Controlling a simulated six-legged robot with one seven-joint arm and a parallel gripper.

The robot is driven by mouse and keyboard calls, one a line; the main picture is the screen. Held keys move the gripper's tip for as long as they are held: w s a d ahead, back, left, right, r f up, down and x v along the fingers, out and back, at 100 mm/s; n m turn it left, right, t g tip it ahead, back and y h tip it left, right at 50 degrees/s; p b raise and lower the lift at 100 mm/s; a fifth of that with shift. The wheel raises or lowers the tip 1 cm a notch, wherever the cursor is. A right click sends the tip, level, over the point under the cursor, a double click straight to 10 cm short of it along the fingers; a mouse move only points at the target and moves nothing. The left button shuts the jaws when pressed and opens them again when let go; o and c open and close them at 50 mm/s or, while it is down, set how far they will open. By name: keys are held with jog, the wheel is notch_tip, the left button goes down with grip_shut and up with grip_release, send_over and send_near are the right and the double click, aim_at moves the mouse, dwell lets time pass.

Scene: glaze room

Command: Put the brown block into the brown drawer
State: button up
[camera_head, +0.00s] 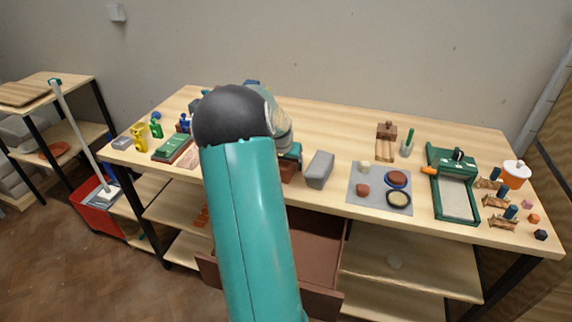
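The brown drawer (318,250) is pulled open below the table's front edge; my arm covers its left middle, and the part of its inside that shows looks empty. A reddish-brown block-like thing (287,173) shows just right of my arm at the table's front edge, partly covered; I take it for the brown block. My gripper (291,156) is mostly hidden behind my arm, with only a teal part showing just above this brown thing. I cannot tell whether the fingers are open or hold it.
A grey block (319,169) stands close on the right. Further right are a grey mat (366,198) with small round things, a green-framed tray (456,195) and an orange-and-white pot (515,175). A green box (172,147) and small figures stand left. Shelves lie below the table.

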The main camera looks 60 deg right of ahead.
grip_shut()
jog(key=shift+d+r, duration=0.1)
